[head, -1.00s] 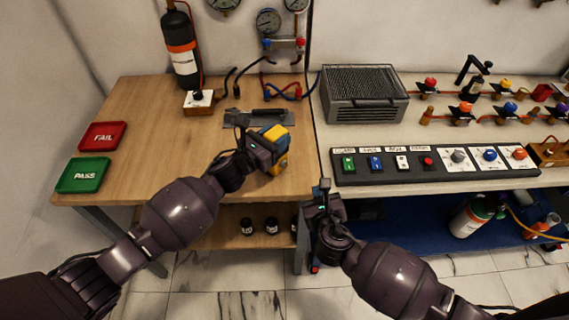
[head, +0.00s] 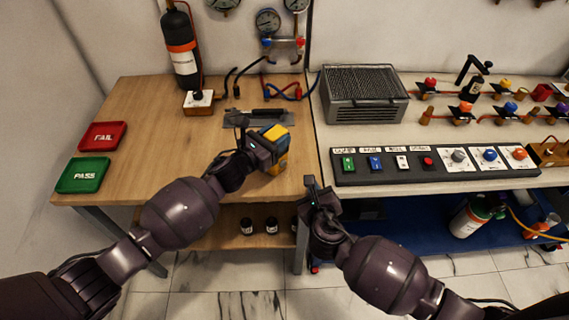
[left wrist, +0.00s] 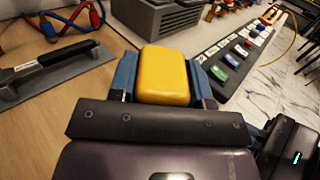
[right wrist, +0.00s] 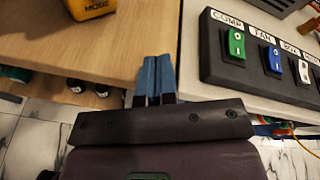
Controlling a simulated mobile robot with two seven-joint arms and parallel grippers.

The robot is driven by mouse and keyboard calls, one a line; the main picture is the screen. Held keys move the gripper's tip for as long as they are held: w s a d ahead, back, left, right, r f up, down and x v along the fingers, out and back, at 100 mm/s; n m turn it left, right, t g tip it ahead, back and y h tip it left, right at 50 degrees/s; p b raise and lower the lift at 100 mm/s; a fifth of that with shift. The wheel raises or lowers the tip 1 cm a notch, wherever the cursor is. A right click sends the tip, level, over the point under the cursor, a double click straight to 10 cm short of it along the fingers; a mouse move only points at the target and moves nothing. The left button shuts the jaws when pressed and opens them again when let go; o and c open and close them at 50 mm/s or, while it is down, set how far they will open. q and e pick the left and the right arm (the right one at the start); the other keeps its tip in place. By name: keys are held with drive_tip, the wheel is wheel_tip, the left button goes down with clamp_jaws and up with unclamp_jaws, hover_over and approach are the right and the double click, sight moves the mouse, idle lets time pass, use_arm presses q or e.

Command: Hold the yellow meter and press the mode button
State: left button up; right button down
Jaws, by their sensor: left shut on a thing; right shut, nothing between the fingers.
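The yellow meter (head: 277,137) stands on the wooden bench near its right front edge. My left gripper (head: 265,146) is shut on it; the left wrist view shows the yellow body (left wrist: 165,76) between the two blue fingers. The mode button itself is not clearly visible. My right gripper (head: 314,190) is shut and empty, apart from the meter, to its right and nearer the front. Its blue fingertips (right wrist: 155,75) are together near the bench edge.
A panel with coloured switches and knobs (head: 435,178) lies on the right bench, close to my right gripper. A grey tool (head: 243,119) lies behind the meter. Green PASS (head: 83,187) and red FAIL (head: 102,143) trays are at the left. The bench's left middle is clear.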

drive_tip(key=shift+w+a, duration=2.4)
drive_tip(key=shift+a, duration=0.05)
drive_tip(key=shift+w+a, duration=0.1)
drive_tip(key=shift+w, duration=0.05)
idle(0.3)
drive_tip(key=shift+w+a, duration=0.2)
drive_tip(key=shift+w+a, duration=0.3)
idle(1.1)
drive_tip(key=shift+s+d, duration=0.65)
idle(0.3)
drive_tip(key=shift+s+d, duration=1.75)
